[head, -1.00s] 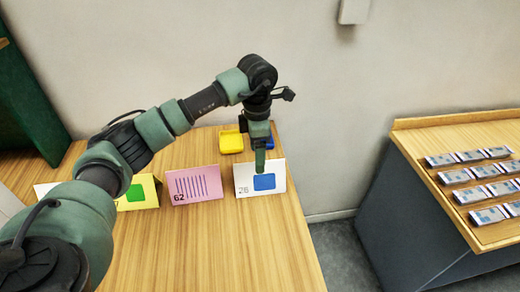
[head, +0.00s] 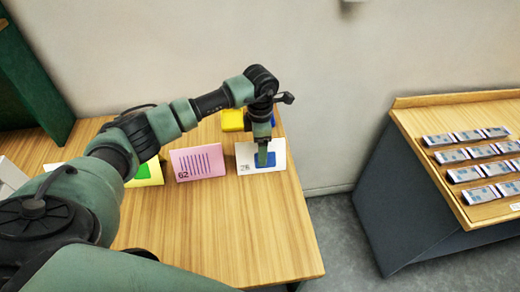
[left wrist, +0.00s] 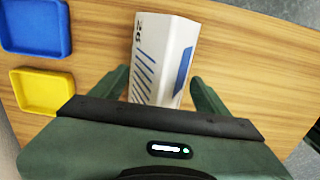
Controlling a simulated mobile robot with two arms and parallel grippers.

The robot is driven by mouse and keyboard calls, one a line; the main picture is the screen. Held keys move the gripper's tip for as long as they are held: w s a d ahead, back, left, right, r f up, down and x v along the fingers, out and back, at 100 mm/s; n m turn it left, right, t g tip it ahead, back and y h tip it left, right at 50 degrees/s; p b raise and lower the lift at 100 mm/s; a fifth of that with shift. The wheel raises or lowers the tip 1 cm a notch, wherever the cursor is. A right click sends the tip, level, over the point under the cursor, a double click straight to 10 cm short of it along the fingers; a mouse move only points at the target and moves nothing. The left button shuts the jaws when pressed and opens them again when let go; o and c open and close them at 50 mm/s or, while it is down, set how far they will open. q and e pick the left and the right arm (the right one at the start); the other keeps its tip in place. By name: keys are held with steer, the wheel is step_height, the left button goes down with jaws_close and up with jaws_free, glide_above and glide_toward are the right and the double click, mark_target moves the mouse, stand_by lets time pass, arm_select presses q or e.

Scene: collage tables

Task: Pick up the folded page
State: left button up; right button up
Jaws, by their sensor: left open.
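A white folded page (head: 275,158) marked 26 with a blue patch stands like a tent near the table's right side. In the left wrist view the page (left wrist: 160,55) shows its ridge, with stripes on one face and blue on the other. My left gripper (head: 263,155) points down at this page and covers part of its front. Its fingers are open, one on each side of the page's near end in the wrist view; I cannot tell whether they touch it. My right gripper is not in view.
A pink folded page (head: 198,162) marked 62 stands to the left, with a yellow one (head: 155,172) beyond it, partly behind my arm. A yellow tray (left wrist: 42,92) and a blue tray (left wrist: 37,25) lie behind. The table's front is clear.

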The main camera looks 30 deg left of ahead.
arm_select(q)
steer(key=c, duration=1.4)
steer(key=shift+r, duration=0.15)
